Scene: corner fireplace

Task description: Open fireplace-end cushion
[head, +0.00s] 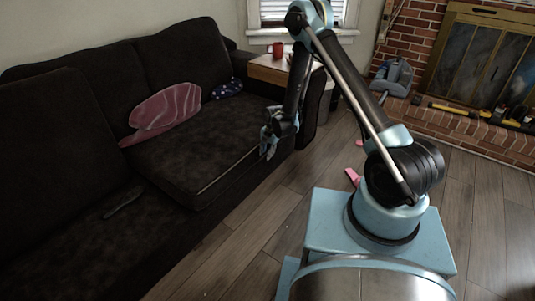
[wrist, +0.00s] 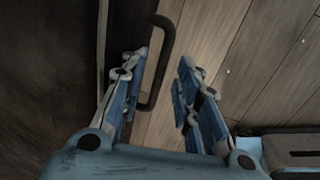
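The fireplace-end seat cushion (head: 190,158) is dark and lies flat on the couch, with a thin pale line along its front edge. My gripper (head: 266,146) is at that front edge, near the end by the side table. In the wrist view the dark couch (wrist: 45,70) fills the left side. A black bar handle (wrist: 163,65) stands out from it over the wood floor. My open gripper (wrist: 162,72) has a finger on either side of the handle in the picture. I cannot tell whether either finger touches it. The handle is not clear in the head view.
A pink pillow (head: 163,109) and a dark blue patterned cloth (head: 228,88) lie on the couch. A dark remote (head: 122,202) lies on the near seat. A side table (head: 270,68) holds a red mug (head: 277,49). Open wood floor (head: 245,235) lies before the couch.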

